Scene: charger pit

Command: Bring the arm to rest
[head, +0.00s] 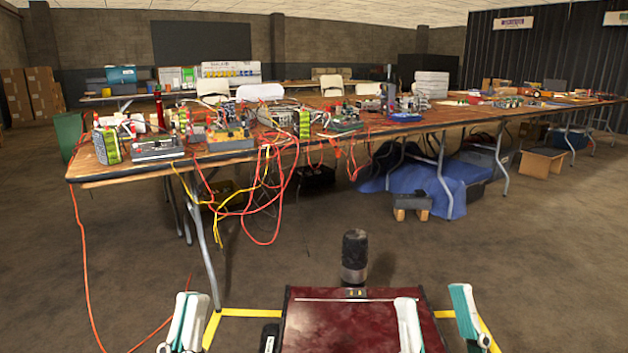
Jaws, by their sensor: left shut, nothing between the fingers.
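My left gripper (186,322) is at the bottom left of the head view. Its white and teal fingers are close together and nothing shows between them. My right gripper (437,318) is at the bottom right, with its two white and teal fingers spread apart and no object visible between them. Both are low, close to my body, and well in front of the long wooden table (108,170). Neither touches anything on the table. The arms behind the grippers are mostly cut off by the bottom edge.
The table holds chargers (158,148), batteries (108,147) and tangled wires. Red and yellow cables (262,205) hang from its front edge, and a red one reaches the floor at left. A blue cloth (420,186) lies under it. Bare floor (540,250) is open at right.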

